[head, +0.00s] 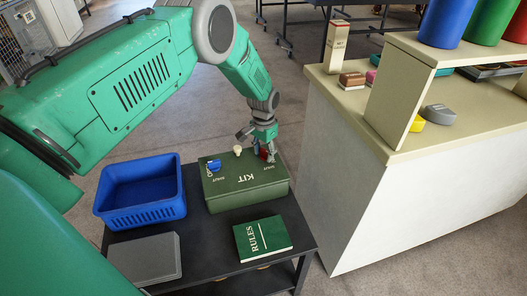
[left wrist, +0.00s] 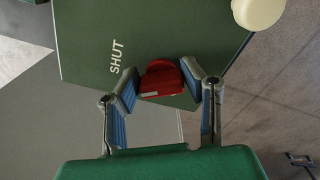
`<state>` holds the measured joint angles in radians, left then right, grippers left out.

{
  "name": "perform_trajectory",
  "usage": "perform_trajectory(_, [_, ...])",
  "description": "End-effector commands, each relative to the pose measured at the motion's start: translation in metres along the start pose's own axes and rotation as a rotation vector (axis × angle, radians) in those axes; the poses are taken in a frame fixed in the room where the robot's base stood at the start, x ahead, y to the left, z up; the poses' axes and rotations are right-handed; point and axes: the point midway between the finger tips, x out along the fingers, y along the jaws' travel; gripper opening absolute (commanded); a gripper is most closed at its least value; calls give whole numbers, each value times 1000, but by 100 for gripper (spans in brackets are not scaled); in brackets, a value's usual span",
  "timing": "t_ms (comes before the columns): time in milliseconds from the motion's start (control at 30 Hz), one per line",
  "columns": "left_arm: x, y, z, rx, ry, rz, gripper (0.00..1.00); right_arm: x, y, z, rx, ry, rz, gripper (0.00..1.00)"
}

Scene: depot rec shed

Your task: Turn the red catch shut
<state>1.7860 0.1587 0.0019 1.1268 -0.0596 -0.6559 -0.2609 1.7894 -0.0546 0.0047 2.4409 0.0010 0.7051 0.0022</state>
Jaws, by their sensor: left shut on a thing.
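The green kit box (head: 232,195) sits on a low black table, with "KIT" and two "SHUT" labels on its lid. The red catch (left wrist: 161,82) is at the box's edge, beside a "SHUT" label in the left wrist view; in the head view it is mostly hidden behind my fingers. My left gripper (head: 264,152) reaches down to the box's far right corner. In the left wrist view its fingers (left wrist: 163,90) are closed on both sides of the red catch. A blue catch (head: 214,165) is at the box's far left corner. My right gripper is not in view.
A cream knob (head: 238,150) stands between the catches. A blue crate (head: 140,211), a grey flat case (head: 145,259) and a green "RULES" book (head: 262,239) share the black table (head: 207,240). A pale counter (head: 345,190) with shelves stands close on the right.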

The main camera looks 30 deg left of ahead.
Motion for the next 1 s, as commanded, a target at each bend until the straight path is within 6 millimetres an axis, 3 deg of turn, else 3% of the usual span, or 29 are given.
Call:
perform_trajectory(500, [3,6,2,421,-3,9,8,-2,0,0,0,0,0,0])
perform_trajectory(1000, [2,5,2,563,-3,7,8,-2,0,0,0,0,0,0])
